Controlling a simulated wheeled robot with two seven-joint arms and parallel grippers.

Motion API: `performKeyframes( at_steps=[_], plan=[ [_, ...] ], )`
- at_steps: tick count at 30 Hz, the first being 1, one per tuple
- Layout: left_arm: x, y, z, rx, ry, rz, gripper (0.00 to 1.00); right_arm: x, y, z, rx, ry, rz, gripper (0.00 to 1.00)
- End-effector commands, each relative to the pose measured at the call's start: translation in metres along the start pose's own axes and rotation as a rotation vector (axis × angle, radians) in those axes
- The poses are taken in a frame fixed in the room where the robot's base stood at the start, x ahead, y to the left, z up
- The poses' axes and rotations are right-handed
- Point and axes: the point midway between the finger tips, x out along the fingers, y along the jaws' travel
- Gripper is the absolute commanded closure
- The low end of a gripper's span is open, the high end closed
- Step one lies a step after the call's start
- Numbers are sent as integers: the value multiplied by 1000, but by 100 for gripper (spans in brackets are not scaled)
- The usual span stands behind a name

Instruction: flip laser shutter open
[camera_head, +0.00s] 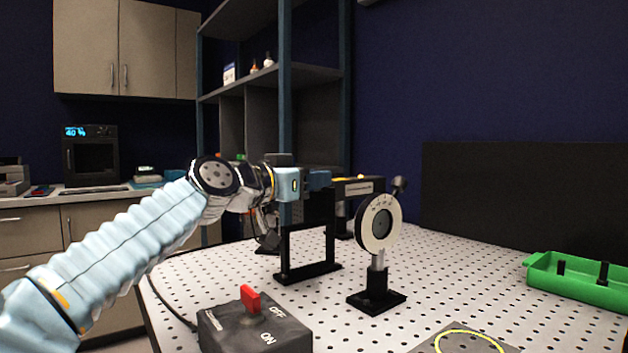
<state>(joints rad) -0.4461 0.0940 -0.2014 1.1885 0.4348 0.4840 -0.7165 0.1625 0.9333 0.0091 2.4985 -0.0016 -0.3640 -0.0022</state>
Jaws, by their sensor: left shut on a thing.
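My left gripper (318,181) reaches in from the left at the top of a black stand with a square open frame (277,252), which looks like the laser shutter. It is shut on the shutter's upper part. The fingers cover the gripped piece, so its exact angle is hidden. A dark panel shows just below the fingers, above the open window of the frame. Behind it, a dark laser body (358,187) with a pale label and a small yellow light stands partly hidden. My right gripper is not in view.
A switch box (270,335) with a red lever, marked OFF and ON, sits at the front. A green tray (575,287) is at the right.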

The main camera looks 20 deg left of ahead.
Motion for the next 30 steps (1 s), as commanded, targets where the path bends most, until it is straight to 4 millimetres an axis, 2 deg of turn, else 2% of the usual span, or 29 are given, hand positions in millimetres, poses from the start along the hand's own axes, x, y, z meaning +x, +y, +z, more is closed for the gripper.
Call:
performKeyframes(
  at_steps=[7, 16, 17, 20, 30],
  plan=[
    [-41, -9, 2, 0, 4, -3, 100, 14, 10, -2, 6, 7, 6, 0],
    [-44, -9, 0, 0, -1, -1, 100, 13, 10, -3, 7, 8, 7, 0],
    [-44, -9, 1, 0, -1, -1, 68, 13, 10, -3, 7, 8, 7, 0],
    [-44, -9, 0, 1, -1, -1, 54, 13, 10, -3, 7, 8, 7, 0],
    [-47, -9, 0, 0, 1, -1, 54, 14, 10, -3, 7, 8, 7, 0]
  ],
)
